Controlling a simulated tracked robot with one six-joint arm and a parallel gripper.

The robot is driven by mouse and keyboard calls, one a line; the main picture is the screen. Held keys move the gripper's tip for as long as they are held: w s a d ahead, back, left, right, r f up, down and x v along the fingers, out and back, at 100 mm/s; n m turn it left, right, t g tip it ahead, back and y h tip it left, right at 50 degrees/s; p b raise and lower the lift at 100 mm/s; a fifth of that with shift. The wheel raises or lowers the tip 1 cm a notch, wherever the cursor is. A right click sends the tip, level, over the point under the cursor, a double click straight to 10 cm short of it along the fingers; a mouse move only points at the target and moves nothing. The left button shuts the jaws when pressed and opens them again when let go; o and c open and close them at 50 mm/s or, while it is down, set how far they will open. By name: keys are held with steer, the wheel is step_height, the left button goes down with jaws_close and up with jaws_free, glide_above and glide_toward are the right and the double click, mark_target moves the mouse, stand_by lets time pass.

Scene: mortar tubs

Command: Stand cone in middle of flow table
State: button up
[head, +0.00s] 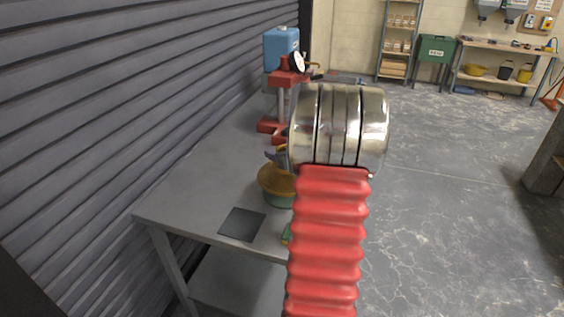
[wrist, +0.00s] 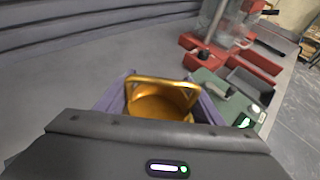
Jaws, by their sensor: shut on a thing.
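My gripper (wrist: 162,100) has purple fingers and is shut on the brass-coloured cone (wrist: 160,104), whose open rim and inside show between them in the wrist view. In the head view a purple finger shows just left of my arm, above a round brass-coloured shape on a green base, which looks like the flow table (head: 278,200). My arm hides its right side. I cannot tell where cone and table top part there, or whether they touch. The cone's lower end is hidden in the wrist view.
The grey bench (head: 190,190) runs along a ribbed shutter wall. A dark square plate (head: 242,224) lies near its front end. A red apparatus with a dial (head: 287,78) and a blue container (head: 281,48) stand behind. A green unit (wrist: 226,96) sits right of my gripper. Bench to the left is clear.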

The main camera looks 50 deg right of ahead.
steer(key=shift+f, duration=1.8)
steer(key=shift+f, duration=0.1)
steer(key=o, duration=1.3)
steer(key=shift+s+a+r, duration=0.15)
steer(key=shift+s+r, duration=0.05)
steer(key=shift+s, duration=0.15)
steer(key=v, duration=1.1)
steer(key=shift+s+a, duration=0.1)
steer(key=shift+a, duration=0.05)
